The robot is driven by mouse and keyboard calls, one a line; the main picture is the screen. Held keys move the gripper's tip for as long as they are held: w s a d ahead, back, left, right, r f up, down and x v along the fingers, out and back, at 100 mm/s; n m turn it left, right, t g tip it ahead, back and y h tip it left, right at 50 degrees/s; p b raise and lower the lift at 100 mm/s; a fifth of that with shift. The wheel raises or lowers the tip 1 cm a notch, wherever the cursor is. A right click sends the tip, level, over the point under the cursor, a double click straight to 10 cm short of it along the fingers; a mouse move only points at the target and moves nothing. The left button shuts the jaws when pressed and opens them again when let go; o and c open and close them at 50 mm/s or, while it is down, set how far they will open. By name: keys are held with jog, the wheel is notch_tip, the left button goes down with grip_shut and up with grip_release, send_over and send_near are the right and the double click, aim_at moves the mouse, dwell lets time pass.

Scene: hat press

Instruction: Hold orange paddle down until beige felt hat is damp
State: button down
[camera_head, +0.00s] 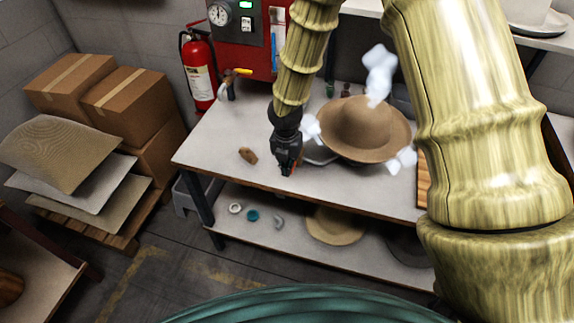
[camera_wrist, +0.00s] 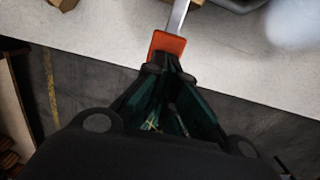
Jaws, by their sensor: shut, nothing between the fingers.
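The felt hat (camera_head: 362,126) is tan-brown and sits brim down on the table's right half, with white steam puffs (camera_head: 379,75) around it. Its colour is deeper than that of the hat on the lower shelf. The orange paddle (camera_wrist: 168,43) is at the end of a flat metal lever (camera_wrist: 179,15) near the table's front edge. My gripper (camera_head: 286,168) points down in front of the hat, to its left. In the wrist view its closed fingertips (camera_wrist: 170,65) meet the paddle's near edge, with nothing between them. The fingers hide most of the paddle in the head view.
A small brown wooden piece (camera_head: 248,156) lies left of my gripper. A red panel with a gauge (camera_head: 236,35) and a fire extinguisher (camera_head: 199,70) stand behind. The lower shelf holds a pale hat (camera_head: 334,226) and small parts. Cardboard boxes (camera_head: 128,100) are at left.

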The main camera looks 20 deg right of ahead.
jog(key=shift+r+p, duration=0.8)
jog(key=shift+p, duration=0.1)
notch_tip(320, 180, up, 4)
jog(key=p, duration=0.4)
jog(key=shift+w+d+r, duration=0.1)
jog(key=shift+r, duration=0.1)
jog(key=shift+w+r, duration=0.1)
jog(key=shift+r, duration=0.05)
notch_tip(320, 180, up, 9)
jog(key=b, duration=0.2)
jog(key=shift+d+b, duration=0.15)
jog(key=shift+b, duration=0.25)
jog(key=shift+w, duration=0.1)
